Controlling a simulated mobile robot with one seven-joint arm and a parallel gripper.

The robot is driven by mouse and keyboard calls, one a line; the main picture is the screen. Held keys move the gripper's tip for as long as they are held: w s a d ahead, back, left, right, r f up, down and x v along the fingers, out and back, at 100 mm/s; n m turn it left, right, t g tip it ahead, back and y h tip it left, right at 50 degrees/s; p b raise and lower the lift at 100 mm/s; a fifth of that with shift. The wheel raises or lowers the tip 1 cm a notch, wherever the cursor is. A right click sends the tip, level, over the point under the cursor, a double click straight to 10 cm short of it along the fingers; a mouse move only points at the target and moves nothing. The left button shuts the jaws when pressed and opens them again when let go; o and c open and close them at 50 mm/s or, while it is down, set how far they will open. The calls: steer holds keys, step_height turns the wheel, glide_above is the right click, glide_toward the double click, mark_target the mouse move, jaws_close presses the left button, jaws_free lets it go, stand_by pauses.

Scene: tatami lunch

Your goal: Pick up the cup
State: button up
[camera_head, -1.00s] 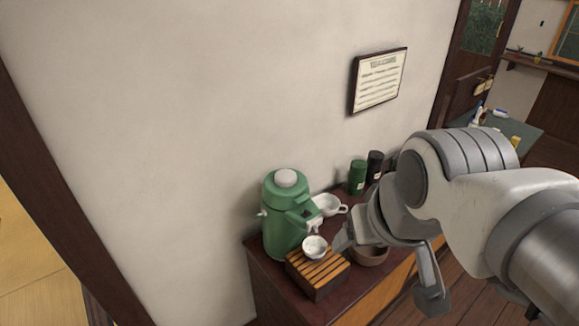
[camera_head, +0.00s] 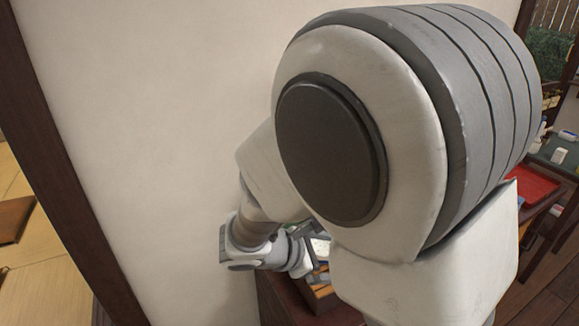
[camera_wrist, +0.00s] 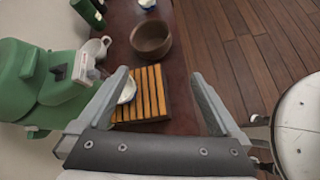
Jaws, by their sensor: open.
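A small white cup (camera_wrist: 127,91) sits on the slatted wooden stand (camera_wrist: 156,103) in the wrist view, in front of the green dispenser (camera_wrist: 45,85). The left finger hides part of this cup. A second white cup with a handle (camera_wrist: 97,48) stands farther back, beside the dispenser. My gripper (camera_wrist: 160,75) is open, its fingers spread above the stand with nothing held between them. The small cup is beside the left finger, not centred between the two; whether they touch I cannot tell. In the head view my arm hides both cups.
A brown bowl (camera_wrist: 151,40) stands beyond the stand on the dark red counter (camera_wrist: 122,20). A dark green canister (camera_wrist: 87,12) is at the far left. Wooden floor (camera_wrist: 235,45) lies to the right. In the head view, the wall (camera_head: 150,120) is close to my arm.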

mark_target(323, 252)
steer(key=w+a+f+n+t+b, duration=0.45)
steer(key=a+f+n, duration=0.35)
steer(key=f, duration=0.2)
steer(key=shift+t, duration=0.25)
steer(key=b+x, duration=0.1)
steer(key=x, duration=0.5)
steer(key=b+x, duration=0.1)
steer(key=x, duration=0.4)
steer(key=r+b+x, duration=0.1)
steer(key=x, duration=0.5)
steer(key=shift+w+d, duration=0.25)
steer(key=shift+d, duration=0.2)
steer(key=c, duration=1.3)
